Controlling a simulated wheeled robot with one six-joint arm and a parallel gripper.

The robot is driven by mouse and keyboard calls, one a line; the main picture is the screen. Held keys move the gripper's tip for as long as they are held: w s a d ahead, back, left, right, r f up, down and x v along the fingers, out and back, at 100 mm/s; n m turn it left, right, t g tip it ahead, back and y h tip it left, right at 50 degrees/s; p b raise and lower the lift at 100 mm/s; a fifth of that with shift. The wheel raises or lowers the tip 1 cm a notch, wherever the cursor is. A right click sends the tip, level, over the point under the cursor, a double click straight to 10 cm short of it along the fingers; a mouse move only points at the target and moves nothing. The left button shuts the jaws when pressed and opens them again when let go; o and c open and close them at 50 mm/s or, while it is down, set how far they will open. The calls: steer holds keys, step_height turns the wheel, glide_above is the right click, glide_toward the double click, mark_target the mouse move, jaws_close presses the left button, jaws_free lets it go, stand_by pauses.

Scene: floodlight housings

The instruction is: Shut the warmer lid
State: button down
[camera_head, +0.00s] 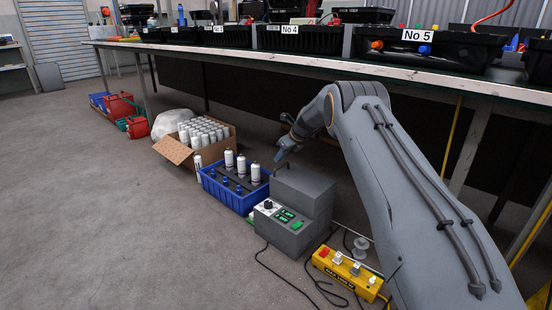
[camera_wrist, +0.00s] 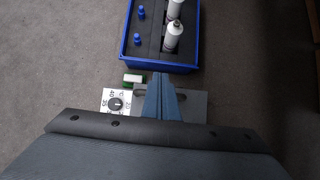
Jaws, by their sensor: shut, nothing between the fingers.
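The warmer (camera_head: 278,228) is a grey box on the floor with a dial and green switches on its sloped front panel. Its taller back part has a flat grey top (camera_head: 303,180), which looks like the lid; no open gap shows there, but I cannot tell for certain how the lid sits. My gripper (camera_head: 279,158) points down by the top's back left edge, its fingers together and empty. In the wrist view the closed blue-grey fingers (camera_wrist: 166,80) cover part of the warmer, whose dial (camera_wrist: 115,104) shows to their left. Contact with the lid cannot be told.
A blue crate (camera_head: 229,197) with white bottles stands just behind the warmer. A cardboard box (camera_head: 176,151) of white cans is farther back. A yellow control box (camera_head: 347,273) and loose cables lie in front. The workbench (camera_head: 330,67) overhangs the right side; floor at left is clear.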

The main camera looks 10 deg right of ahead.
steer(key=shift+w+a+f+g+b, duration=0.3)
steer(key=shift+w+a+f+b, duration=0.1)
steer(key=shift+a+f+b, duration=0.2)
steer(key=w+a+r+b, duration=0.2)
steer(key=w+a+r, duration=0.1)
steer(key=r, duration=0.9)
steer(key=shift+w, duration=0.2)
stand_by(0.3)
